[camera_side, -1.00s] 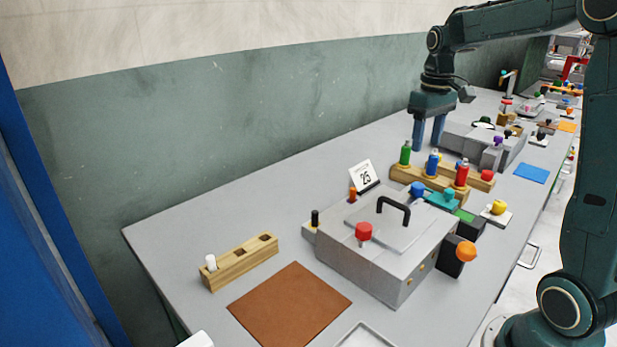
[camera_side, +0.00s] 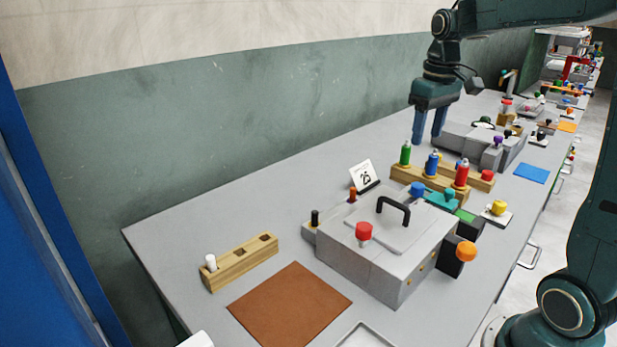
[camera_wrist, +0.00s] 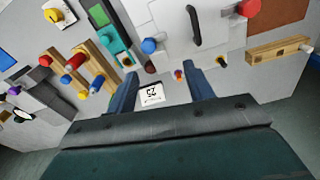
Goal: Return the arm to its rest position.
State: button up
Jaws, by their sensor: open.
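My gripper (camera_side: 429,127) is open and empty, its two blue fingers pointing down above the back of the table, behind the wooden bottle rack. In the wrist view my gripper (camera_wrist: 160,88) shows its two fingers apart, with the small calendar card (camera_wrist: 151,94) in line between them and nothing held. In the side view the calendar card (camera_side: 362,174) stands on the table behind the grey press box (camera_side: 370,255). My gripper looks clear of the objects around it.
A wooden rack (camera_side: 408,176) holds green, blue and red bottles near my gripper. A wooden block (camera_side: 240,262) and brown mat (camera_side: 290,305) lie at the front left.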

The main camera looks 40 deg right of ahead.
jog(key=s+a+f+n+t, duration=0.1)
jog(key=s+a+t, duration=0.4)
jog(key=s+a, duration=1)
jog(key=shift+s+a+f+n, duration=0.4)
jog(key=shift+a+f, duration=0.05)
jog(key=shift+a, duration=0.25)
